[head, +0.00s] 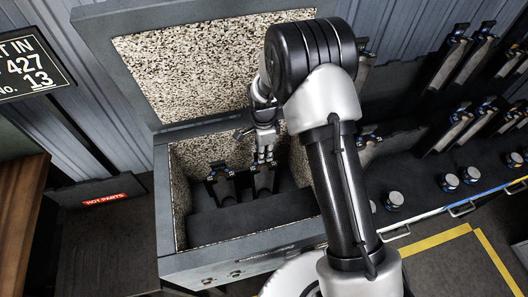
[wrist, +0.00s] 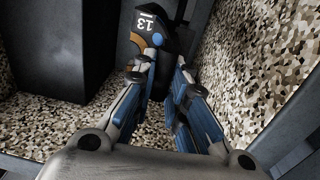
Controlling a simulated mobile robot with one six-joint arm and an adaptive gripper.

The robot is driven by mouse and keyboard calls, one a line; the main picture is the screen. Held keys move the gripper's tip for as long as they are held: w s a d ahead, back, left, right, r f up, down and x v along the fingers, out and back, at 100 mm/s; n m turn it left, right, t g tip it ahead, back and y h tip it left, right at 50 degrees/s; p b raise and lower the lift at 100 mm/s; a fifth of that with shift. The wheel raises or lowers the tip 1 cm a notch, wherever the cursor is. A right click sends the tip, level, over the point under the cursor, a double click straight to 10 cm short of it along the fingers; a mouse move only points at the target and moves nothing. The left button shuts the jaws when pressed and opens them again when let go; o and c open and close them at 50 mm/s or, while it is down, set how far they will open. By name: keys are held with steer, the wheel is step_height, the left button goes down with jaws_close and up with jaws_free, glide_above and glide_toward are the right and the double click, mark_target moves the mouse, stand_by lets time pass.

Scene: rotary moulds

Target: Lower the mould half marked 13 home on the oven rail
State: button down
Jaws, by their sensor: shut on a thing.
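Another mould half (head: 222,188) with blue fittings stands just left in the oven. A dark block (head: 255,214) lies in front of them. The speckled lid (head: 205,62) is raised behind. A rack of mould halves (head: 462,125) and several metal cylinders (head: 449,182) are at right.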

steer(key=c, duration=1.5)
jaws_free()
steer(key=shift+r, duration=0.15)
steer(key=shift+c, duration=0.2)
steer(key=shift+s+f, duration=0.15)
steer(key=shift+f, duration=0.05)
steer(key=shift+r, duration=0.4)
steer(key=r, duration=1.1)
steer(key=shift+w+r, duration=0.3)
steer(key=shift+w, duration=0.1)
step_height(320, 180, up, 7)
steer(key=p, duration=0.5)
